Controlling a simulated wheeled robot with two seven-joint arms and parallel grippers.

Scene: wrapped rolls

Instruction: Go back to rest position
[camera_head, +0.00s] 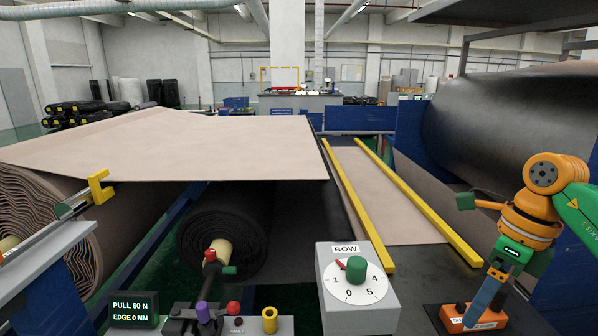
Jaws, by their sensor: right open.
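My right gripper (482,305) comes in from the right on an orange and green arm and points down at the lower right. It is open, with its blue finger just above or in front of a small orange control box (446,318). I cannot tell whether it touches the box. Nothing shows held between its fingers. My left gripper is not in view.
A grey BOW dial box (360,310) with a green knob stands left of the right gripper. A lever panel (265,325) and a PULL 60 N display (134,309) are at the bottom.

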